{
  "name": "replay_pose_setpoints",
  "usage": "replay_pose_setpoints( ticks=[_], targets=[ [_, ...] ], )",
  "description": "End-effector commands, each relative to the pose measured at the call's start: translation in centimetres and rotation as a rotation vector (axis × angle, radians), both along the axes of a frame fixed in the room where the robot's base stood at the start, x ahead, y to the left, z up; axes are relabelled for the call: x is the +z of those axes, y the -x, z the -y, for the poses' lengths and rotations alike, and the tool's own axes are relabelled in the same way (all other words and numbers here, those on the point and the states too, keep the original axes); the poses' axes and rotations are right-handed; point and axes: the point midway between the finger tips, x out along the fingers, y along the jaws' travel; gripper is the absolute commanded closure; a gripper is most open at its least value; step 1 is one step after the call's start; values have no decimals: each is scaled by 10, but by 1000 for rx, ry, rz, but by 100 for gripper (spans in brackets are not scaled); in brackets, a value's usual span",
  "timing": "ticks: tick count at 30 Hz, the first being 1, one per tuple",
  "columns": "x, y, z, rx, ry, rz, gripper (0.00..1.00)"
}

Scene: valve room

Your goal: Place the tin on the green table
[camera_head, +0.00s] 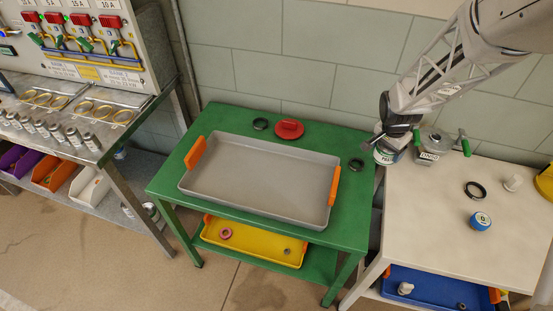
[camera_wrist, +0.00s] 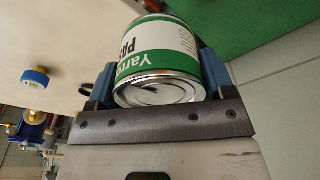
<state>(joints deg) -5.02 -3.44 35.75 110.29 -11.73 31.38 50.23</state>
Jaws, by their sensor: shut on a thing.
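My gripper (camera_wrist: 158,88) is shut on the tin (camera_wrist: 160,58), a can with a white and green label and a metal end, in the wrist view. In the head view the tin (camera_head: 386,154) hangs under my gripper (camera_head: 388,138), at the gap between the green table's right edge and the pale table. The green table (camera_head: 165,188) stands in the middle of the head view and also shows at the top right of the wrist view (camera_wrist: 260,25). Part of the tin is hidden by my gripper.
A grey tray (camera_head: 260,175) with orange handles covers most of the green tabletop. A red disc (camera_head: 289,129) and dark rings (camera_head: 261,124) lie behind it, another ring (camera_head: 356,164) at its right. The pale table (camera_head: 430,215) holds a metal valve part (camera_head: 434,144) and a blue cap (camera_head: 480,220).

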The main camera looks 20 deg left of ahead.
Motion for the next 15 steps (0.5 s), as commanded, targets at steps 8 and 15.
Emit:
replay_pose_setpoints(
  ticks=[8,15],
  targets=[
    [3,-63,-75,98,-3,1,60],
    [4,-104,-140,173,-7,0,60]
  ],
)
